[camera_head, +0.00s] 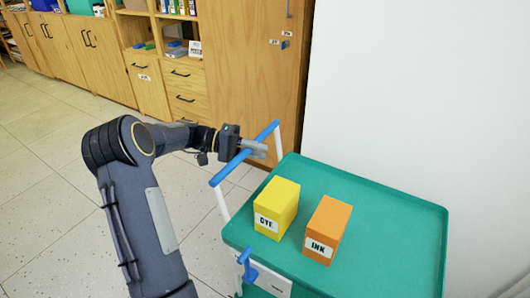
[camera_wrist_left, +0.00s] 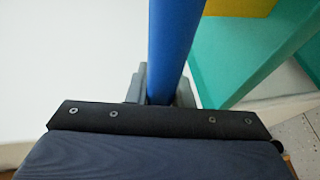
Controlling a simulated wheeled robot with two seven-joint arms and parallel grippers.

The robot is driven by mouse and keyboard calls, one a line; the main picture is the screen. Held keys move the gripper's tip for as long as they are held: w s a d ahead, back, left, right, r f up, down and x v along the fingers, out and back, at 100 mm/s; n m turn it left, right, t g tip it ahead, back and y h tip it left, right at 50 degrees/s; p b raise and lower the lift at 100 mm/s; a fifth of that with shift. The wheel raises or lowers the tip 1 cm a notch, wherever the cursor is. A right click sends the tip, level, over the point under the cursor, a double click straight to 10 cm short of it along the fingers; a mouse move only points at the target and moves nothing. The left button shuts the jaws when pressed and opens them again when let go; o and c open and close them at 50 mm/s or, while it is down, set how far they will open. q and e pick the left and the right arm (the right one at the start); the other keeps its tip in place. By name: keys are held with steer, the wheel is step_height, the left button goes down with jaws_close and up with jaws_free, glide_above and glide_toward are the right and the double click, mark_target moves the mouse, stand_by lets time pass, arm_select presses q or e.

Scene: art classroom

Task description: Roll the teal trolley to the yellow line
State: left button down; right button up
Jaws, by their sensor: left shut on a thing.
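The teal trolley (camera_head: 395,215) stands at the right in the head view, against the white wall. Its blue handle bar (camera_head: 222,174) is on white posts at its left end. My left gripper (camera_head: 258,148) is shut on this bar near its far end. In the left wrist view the blue bar (camera_wrist_left: 175,45) runs between the fingers of my left gripper (camera_wrist_left: 160,85). A yellow DYE box (camera_head: 277,208) and an orange INK box (camera_head: 328,230) stand upright on the trolley top. No yellow line shows in either view. My right gripper is not in view.
Wooden cabinets (camera_head: 90,50) with drawers and shelves line the back. A tall wooden cupboard (camera_head: 255,70) stands behind the handle. The white wall (camera_head: 430,90) is close along the trolley's far side. The tiled floor (camera_head: 45,165) at the left is clear.

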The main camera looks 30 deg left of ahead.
arm_select(q)
steer(key=shift+a, duration=0.7)
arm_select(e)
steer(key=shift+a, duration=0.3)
arm_select(q)
steer(key=c, duration=1.3)
jaws_free()
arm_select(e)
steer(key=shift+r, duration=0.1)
arm_select(q)
steer(key=p+v, duration=0.1)
steer(key=v, duration=0.6)
steer(key=shift+s+a+p, duration=0.15)
steer(key=shift+a+p, duration=0.15)
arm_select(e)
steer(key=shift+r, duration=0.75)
arm_select(q)
steer(key=shift+r, duration=0.1)
